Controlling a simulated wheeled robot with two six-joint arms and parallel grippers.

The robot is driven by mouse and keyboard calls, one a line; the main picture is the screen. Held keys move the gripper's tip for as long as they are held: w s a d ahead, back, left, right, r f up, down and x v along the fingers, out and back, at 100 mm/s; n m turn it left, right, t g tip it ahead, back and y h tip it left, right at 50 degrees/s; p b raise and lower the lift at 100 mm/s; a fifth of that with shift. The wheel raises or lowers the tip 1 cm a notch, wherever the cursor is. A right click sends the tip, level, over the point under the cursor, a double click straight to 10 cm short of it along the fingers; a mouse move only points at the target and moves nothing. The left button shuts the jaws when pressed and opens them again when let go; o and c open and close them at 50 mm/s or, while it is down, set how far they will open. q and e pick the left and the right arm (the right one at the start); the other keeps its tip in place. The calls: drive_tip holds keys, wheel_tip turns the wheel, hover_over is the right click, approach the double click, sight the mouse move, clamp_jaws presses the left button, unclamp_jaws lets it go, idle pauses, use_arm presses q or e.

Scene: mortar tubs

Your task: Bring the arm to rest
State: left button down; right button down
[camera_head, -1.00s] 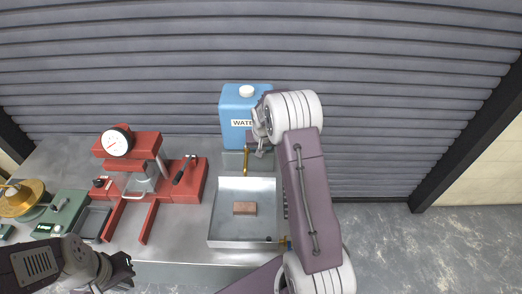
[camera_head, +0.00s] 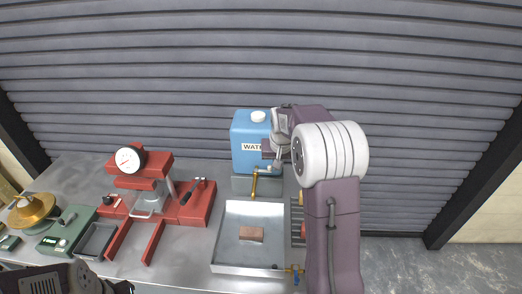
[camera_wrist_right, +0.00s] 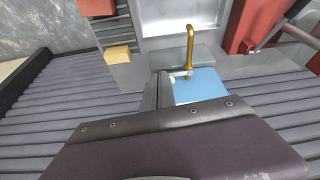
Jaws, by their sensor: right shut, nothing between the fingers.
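My right arm rises on the right of the head view and bends over at the top. Its right gripper (camera_head: 273,150) is in front of the right side of the blue water container (camera_head: 250,132), shut with nothing held. My left gripper (camera_head: 122,287) is at the bottom left edge, partly cut off, so its jaws cannot be judged. The right wrist view shows the blue container (camera_wrist_right: 205,88) and the brass tap (camera_wrist_right: 190,45) beyond a dark part of my arm.
A metal sink tray (camera_head: 232,262) holds a brown brick (camera_head: 251,234). A red press with a dial gauge (camera_head: 129,160), a green scale (camera_head: 60,240) and a brass bowl (camera_head: 33,209) stand left. A ribbed shutter (camera_head: 400,120) closes the back.

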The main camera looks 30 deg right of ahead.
drive_tip(key=s+a+f+n+b, duration=0.1)
drive_tip(key=s+a+f+b, duration=0.15)
drive_tip(key=a, duration=0.25)
drive_tip(key=s+a+f+n+b, duration=0.1)
drive_tip(key=a+f+b, duration=0.2)
drive_tip(key=a, duration=0.2)
drive_tip(key=s+a+f+n+g+y+b, duration=0.1)
drive_tip(key=s+a+f, duration=0.2)
drive_tip(key=s+f, duration=0.2)
drive_tip(key=s+a+f+n+g, duration=0.1)
drive_tip(key=s+a+f, duration=0.2)
drive_tip(key=s, duration=0.9)
wheel_tip(320, 180, down, 2)
drive_tip(key=shift+s+a+f+n+y+b, duration=0.2)
drive_tip(key=shift+a+n+y+b, duration=0.15)
drive_tip(key=shift+n+y+b, duration=0.05)
